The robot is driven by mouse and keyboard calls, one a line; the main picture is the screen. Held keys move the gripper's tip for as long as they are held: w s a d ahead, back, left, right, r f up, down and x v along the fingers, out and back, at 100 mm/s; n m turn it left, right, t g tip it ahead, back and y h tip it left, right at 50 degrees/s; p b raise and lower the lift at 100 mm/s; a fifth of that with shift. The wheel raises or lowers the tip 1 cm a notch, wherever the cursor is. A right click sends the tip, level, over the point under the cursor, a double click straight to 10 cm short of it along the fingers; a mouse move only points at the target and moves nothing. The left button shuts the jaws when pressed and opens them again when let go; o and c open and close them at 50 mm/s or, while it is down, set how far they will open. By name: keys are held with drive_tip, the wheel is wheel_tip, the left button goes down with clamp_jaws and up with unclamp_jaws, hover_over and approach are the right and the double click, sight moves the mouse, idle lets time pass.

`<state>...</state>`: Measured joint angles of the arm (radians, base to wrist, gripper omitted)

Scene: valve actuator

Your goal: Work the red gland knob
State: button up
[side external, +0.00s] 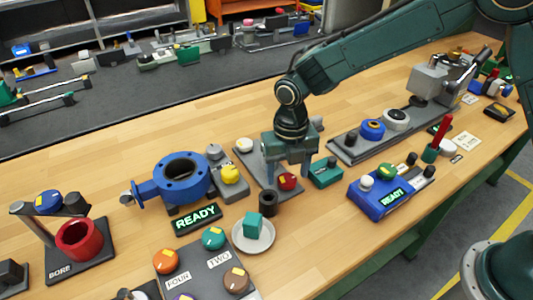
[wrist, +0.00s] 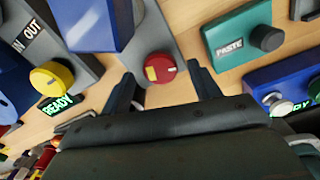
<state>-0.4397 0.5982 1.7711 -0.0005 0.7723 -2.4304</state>
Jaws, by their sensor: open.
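The red gland knob (side external: 287,181) sits at the near end of a grey plate (side external: 257,167) in the side view. In the wrist view the red knob (wrist: 165,66) is round, with a yellow patch on its left part and a small pale mark. My gripper (side external: 289,174) points down over the knob. In the wrist view my gripper (wrist: 162,82) is open and empty, one finger to each side of the knob and nearer the camera. I cannot tell the exact height of the fingertips above it.
A teal box (side external: 325,172) with a dark knob (wrist: 267,38) stands close to the right. A yellow knob (side external: 230,174) and the blue valve body (side external: 183,178) are to the left. A dark cylinder (side external: 268,203) stands in front, near a dish (side external: 253,240) holding a teal cube.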

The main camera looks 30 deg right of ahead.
drive_tip(key=shift+f, duration=0.55)
drive_tip(key=shift+c, duration=0.4)
drive_tip(key=c, duration=0.9)
drive_tip(key=shift+m, duration=0.4)
drive_tip(key=m, duration=0.3)
drive_tip(key=shift+m, duration=1.9)
